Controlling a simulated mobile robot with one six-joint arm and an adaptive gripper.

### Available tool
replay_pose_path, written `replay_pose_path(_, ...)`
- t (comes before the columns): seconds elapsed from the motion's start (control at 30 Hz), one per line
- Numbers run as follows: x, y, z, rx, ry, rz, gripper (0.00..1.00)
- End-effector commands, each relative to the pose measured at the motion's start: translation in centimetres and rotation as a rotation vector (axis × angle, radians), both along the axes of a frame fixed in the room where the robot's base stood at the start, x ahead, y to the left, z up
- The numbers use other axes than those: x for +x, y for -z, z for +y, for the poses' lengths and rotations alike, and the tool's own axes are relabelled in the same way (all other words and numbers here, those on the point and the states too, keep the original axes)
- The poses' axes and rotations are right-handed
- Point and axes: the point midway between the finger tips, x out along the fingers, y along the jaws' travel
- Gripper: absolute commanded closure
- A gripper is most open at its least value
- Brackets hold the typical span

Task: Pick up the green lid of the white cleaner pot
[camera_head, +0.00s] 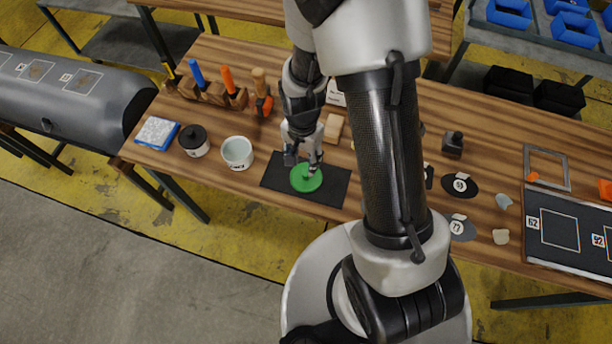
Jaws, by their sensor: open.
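The green lid (306,179) lies flat on a black mat (336,189) near the front edge of the wooden table. A small green knob seems to rise from its middle. My gripper (304,164) points down just over the back part of the lid, with its fingers open and nothing visibly held. Whether a finger touches the lid or its knob cannot be told. The white pot (237,153) stands open, without a lid, to the left of the mat, with dark lettering on its front.
A white pot with a black lid (194,140) and a blue-edged pad (157,133) stand farther left. A wooden tool rack (208,93) is behind. My arm hides the table's middle. Round patches (459,186) and a dark board (567,235) lie right.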

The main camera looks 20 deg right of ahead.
Motion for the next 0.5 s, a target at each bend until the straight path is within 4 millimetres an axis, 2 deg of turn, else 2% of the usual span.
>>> replay_pose_path(0.03,-0.1,1.2,0.0,0.000,0.000,0.004,0.55)
replay_pose_path(0.1,0.0,2.0,0.0,0.000,0.000,0.001,0.55)
replay_pose_path(0.37,0.0,3.4,-0.1,0.001,0.000,-0.001,0.55)
replay_pose_path(0.5,-0.1,5.2,-0.4,0.000,0.000,0.001,0.55)
